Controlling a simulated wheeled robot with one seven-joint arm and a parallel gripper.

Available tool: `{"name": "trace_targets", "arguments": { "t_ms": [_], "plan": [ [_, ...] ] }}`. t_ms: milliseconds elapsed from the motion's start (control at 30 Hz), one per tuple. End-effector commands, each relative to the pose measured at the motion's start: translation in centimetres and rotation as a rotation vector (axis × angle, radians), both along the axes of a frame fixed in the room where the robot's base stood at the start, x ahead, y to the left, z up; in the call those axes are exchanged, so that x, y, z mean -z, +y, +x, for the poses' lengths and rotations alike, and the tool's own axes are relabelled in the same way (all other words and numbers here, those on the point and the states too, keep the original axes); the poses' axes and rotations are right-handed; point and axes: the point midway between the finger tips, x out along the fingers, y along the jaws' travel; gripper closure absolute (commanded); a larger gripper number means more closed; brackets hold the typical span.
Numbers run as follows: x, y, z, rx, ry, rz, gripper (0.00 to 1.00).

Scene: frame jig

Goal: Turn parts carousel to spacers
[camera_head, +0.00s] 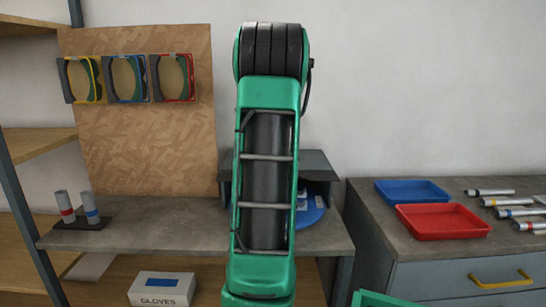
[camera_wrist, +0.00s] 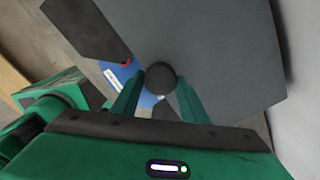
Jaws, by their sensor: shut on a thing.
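The parts carousel shows in the head view as a blue round tray (camera_head: 316,212) under a grey housing (camera_head: 320,164) on the bench, mostly hidden behind my arm. In the wrist view, a piece of the blue tray (camera_wrist: 122,72) shows beside the grey housing (camera_wrist: 225,50), with a white label and a small red part on it. A dark round knob (camera_wrist: 160,77) sits between the two green fingertips of my gripper (camera_wrist: 161,86), which is shut on it. My gripper is hidden in the head view. Which compartment faces out cannot be told.
A board at the back left holds three coloured frames (camera_head: 128,78). Two banded cylinders (camera_head: 78,208) stand on the bench's left. A gloves box (camera_head: 162,289) sits below. On the right counter are a blue tray (camera_head: 412,188), a red tray (camera_head: 442,222) and several tubes (camera_head: 516,212).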

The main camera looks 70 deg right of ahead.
Motion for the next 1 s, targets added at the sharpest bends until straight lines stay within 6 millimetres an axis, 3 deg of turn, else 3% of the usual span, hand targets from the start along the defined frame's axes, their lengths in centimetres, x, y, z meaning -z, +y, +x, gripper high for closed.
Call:
{"name": "trace_targets", "arguments": {
  "t_ms": [33,800,833,900,1000],
  "plan": [
    [-0.16,-0.05,0.71,-0.004,-0.006,-0.009,1.00],
    [-0.26,-0.11,0.78,0.043,-0.007,-0.012,1.00],
    [-0.26,-0.10,0.78,0.044,-0.007,-0.012,0.53],
    [-0.22,-0.09,0.67,0.046,-0.007,-0.009,0.41],
    [-0.18,-0.08,0.46,0.050,-0.005,-0.008,0.41]
  ]
}}
